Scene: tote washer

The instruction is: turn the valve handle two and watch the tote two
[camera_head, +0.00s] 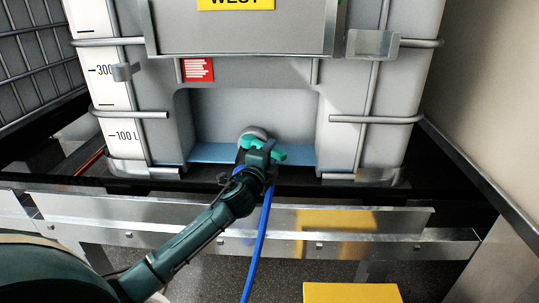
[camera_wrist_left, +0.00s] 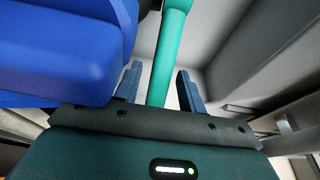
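The large white tote (camera_head: 350,135), in a metal cage, stands ahead with a yellow sign marked WEST (camera_head: 236,3). Its outlet valve sits low in the front recess, with a pale round cap (camera_head: 256,132) and a teal handle (camera_head: 280,154). My left gripper (camera_head: 258,158) is at the valve and hides much of its body. In the left wrist view the teal handle (camera_wrist_left: 168,55) stands between the two fingers of my left gripper (camera_wrist_left: 160,88), with a gap visible on each side. My right gripper is not in view.
A blue hose (camera_head: 261,235) hangs below the valve. A large blue part (camera_wrist_left: 60,50) is close beside the left fingers. A metal rail (camera_head: 180,215) crosses below the tote. Another caged tote (camera_head: 30,60) stands at left, and a wall (camera_head: 490,90) at right.

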